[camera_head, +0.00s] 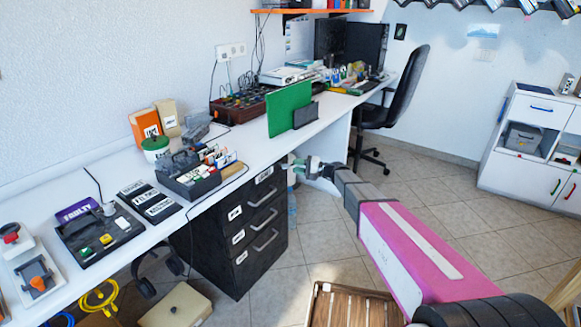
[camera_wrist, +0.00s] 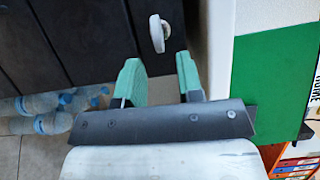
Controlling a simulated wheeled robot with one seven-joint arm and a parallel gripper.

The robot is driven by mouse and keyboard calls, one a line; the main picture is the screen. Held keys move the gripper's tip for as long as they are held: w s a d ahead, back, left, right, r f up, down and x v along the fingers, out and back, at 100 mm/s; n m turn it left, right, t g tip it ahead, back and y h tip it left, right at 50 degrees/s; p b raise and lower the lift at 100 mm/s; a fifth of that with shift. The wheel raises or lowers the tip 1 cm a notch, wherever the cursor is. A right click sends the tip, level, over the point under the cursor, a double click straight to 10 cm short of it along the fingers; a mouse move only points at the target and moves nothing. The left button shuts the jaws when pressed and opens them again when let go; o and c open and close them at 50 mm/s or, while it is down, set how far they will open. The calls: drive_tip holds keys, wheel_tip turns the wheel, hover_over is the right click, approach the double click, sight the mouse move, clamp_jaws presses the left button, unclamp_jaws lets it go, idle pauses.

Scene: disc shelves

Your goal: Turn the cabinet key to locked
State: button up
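The dark cabinet (camera_head: 205,255) with labelled drawers stands under the white bench in the head view. Its dark front (camera_wrist: 85,30) fills the upper left of the wrist view. A small pale key (camera_wrist: 157,33) sticks out from that front, close to its edge. My gripper (camera_wrist: 158,68) has two teal fingers spread apart, with nothing between them. The key is just beyond the fingertips and roughly centred between them, apparently untouched. In the head view my gripper (camera_head: 303,165) is at the cabinet's upper right corner, where I cannot make out the key. The lock's markings are not readable.
The white bench (camera_head: 150,215) runs above the cabinet, with a green panel (camera_head: 289,108) standing on it near my gripper. Plastic bottles (camera_wrist: 45,113) lie beside the cabinet in the wrist view. A wooden crate (camera_head: 345,305) stands in front. Tiled floor to the right is open.

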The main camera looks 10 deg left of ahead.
drive_tip(key=d, duration=0.6)
drive_tip(key=shift+d, duration=0.35)
drive_tip(key=s+d+f+h, duration=0.3)
drive_tip(key=s+d+h, duration=0.6)
drive_tip(key=s+d, duration=0.4)
drive_tip(key=s+d+f+h, duration=0.4)
drive_tip(key=s+d+h, duration=0.5)
drive_tip(key=d, duration=1.1)
drive_tip(key=s, duration=0.4)
drive_tip(key=shift+s+f, duration=0.15)
drive_tip(key=shift+s, duration=0.05)
